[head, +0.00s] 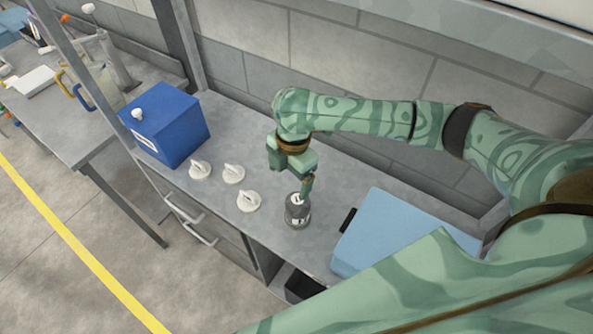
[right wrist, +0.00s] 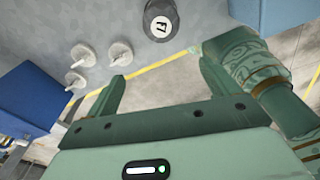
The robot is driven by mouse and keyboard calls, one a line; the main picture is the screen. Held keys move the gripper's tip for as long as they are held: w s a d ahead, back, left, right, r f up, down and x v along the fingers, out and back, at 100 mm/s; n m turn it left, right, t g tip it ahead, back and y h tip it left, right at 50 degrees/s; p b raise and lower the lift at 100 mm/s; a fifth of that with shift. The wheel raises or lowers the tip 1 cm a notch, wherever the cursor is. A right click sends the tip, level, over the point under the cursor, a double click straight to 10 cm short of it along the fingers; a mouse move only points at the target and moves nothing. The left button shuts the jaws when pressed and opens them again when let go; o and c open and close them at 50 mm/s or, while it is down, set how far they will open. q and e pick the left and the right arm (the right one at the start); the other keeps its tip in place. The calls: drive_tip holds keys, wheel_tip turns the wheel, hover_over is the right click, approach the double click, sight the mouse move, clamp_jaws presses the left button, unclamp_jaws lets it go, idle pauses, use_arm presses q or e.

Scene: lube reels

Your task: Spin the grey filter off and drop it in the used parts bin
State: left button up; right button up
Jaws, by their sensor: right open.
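The grey filter (head: 297,213) is a short dark-grey can with a white label on top. It stands upright on the bench. My right gripper (head: 298,184) is just above and behind it in the head view. In the right wrist view my right gripper (right wrist: 162,70) has its two fingers wide apart with nothing between them. The filter (right wrist: 161,22) shows beyond the fingertips there, partly cut by the top edge. I cannot tell whether a finger touches it. I cannot pick out the used parts bin for certain. My left gripper is not in view.
Several white knobbed caps (head: 233,173) stand left of the filter. A blue box (head: 172,130) with a white knob stands behind them. A light-blue flat-topped box (head: 395,235) is right of the filter. A wall (head: 330,60) runs behind the bench.

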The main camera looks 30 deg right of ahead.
sight(297, 207)
drive_tip(key=shift+h, duration=0.6)
drive_tip(key=f+b, duration=0.1)
drive_tip(key=f, duration=0.4)
drive_tip(key=d+f+b, duration=0.1)
drive_tip(key=f, duration=0.5)
drive_tip(key=d+f+b, duration=0.1)
drive_tip(key=f+b, duration=0.1)
drive_tip(key=f, duration=0.3)
drive_tip(key=shift+f, duration=0.25)
drive_tip(key=c, duration=1.2)
drive_tip(key=n, duration=0.4)
drive_tip(key=shift+c, duration=0.2)
drive_tip(key=shift+s+n, duration=0.1)
drive_tip(key=shift+n, duration=0.6)
